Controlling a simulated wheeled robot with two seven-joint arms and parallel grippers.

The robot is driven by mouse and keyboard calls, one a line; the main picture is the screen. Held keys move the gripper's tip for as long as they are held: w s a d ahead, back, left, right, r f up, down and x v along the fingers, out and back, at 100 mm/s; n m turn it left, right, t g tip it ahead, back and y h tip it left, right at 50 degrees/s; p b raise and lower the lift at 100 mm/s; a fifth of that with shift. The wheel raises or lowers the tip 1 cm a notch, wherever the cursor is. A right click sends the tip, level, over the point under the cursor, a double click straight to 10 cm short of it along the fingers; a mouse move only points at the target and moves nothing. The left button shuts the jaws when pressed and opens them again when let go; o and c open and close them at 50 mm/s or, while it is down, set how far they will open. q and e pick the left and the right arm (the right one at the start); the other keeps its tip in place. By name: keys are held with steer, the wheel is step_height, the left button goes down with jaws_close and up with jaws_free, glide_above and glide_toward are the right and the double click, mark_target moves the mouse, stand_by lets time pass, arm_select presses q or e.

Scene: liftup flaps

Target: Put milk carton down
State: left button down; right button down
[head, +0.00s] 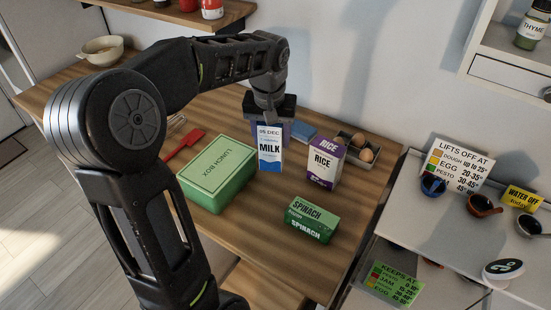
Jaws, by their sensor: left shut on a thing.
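I cannot tell whether the carton's base touches the table. My right gripper does not show.
A green lunch box (217,172) is left of the carton, and a purple-white rice box (325,163) is to its right. A green spinach box (312,220) lies in front. A red spatula (186,143), a blue item (304,132) and an egg tray (346,148) are close by.

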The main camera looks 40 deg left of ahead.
mark_target(272, 157)
arm_select(q)
steer(key=shift+f, duration=1.6)
steer(key=shift+f+p, duration=0.4)
steer(key=shift+f, duration=1.5)
steer(key=shift+f, duration=0.15)
steer(key=c, duration=0.8)
jaws_free()
steer(key=r, duration=0.4)
steer(key=s+r, duration=0.1)
steer(key=r, duration=0.3)
steer(key=d+r+b, duration=0.1)
steer(key=r, duration=0.3)
steer(key=shift+s+r, duration=0.1)
steer(key=shift+s, duration=0.2)
